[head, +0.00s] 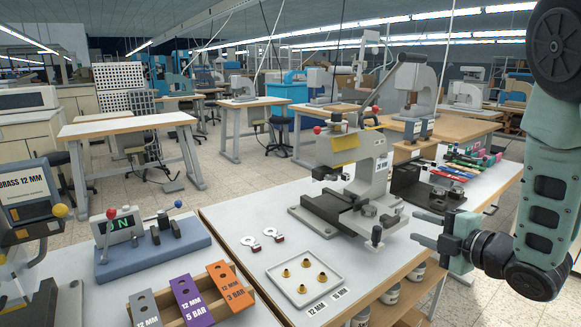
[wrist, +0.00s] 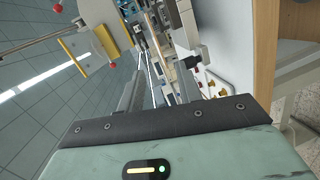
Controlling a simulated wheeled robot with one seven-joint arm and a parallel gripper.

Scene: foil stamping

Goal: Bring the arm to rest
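My gripper (head: 415,227) is at the right of the head view, in front of the bench's right part, at the end of my raised, bent arm. Its two fingers point left and stand apart with nothing between them. In the wrist view the fingers (wrist: 160,82) also stand apart and empty, with the view strongly tilted. The grey stamping press (head: 350,165) stands on the bench to the left of my gripper, clear of the fingers.
The bench (head: 235,215) carries a white tray (head: 335,272) with several brass pieces and two small tags. Purple (head: 191,300) and orange (head: 231,285) blocks and a blue-grey fixture (head: 150,255) stand left. Jars sit beneath the bench.

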